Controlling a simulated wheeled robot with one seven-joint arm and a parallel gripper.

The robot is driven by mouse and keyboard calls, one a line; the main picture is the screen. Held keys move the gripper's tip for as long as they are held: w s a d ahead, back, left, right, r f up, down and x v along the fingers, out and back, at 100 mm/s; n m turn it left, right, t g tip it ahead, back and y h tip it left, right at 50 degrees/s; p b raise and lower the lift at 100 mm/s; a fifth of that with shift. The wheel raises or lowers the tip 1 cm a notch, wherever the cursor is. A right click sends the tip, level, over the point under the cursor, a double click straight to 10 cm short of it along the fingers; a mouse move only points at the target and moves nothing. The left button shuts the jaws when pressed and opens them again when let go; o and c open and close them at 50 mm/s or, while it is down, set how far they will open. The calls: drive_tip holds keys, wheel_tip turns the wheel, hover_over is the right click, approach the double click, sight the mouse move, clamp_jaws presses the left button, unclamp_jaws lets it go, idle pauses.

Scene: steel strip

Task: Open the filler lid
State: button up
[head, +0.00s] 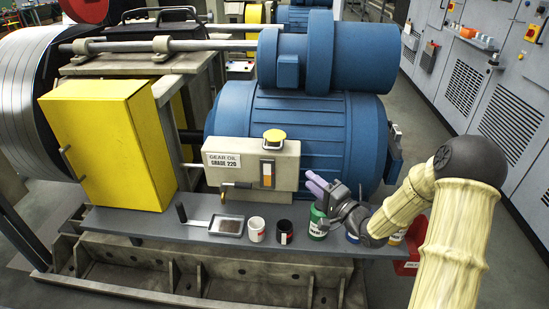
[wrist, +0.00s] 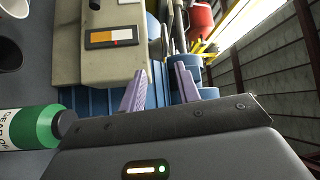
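The yellow filler lid (head: 274,135) sits on top of the beige gear oil housing (head: 222,178), and it looks closed. The housing has a "GEAR OIL GRADE 220" label and an orange and white sight glass (head: 267,174). My gripper (head: 316,183) is to the right of the housing and lower than the lid, in front of the blue motor. In the wrist view its two purple fingers (wrist: 160,88) stand apart with nothing between them. The housing (wrist: 110,65) shows there at the upper left with the sight glass (wrist: 111,37). I cannot make out the lid in that view.
A green bottle (head: 318,222) stands on the grey shelf just below my gripper, also close by in the wrist view (wrist: 35,127). A white mug (head: 256,231), a black mug (head: 284,233) and a tray (head: 227,226) stand left of it. A yellow box (head: 105,145) is further left.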

sight(274, 149)
drive_tip(key=shift+s+a+r+y, duration=0.1)
drive_tip(key=shift+y, duration=0.2)
drive_tip(key=p+x, duration=0.1)
drive_tip(key=x, duration=1.6)
drive_tip(key=shift+w+r, duration=0.2)
drive_tip(key=shift+w, duration=0.05)
clamp_jaws()
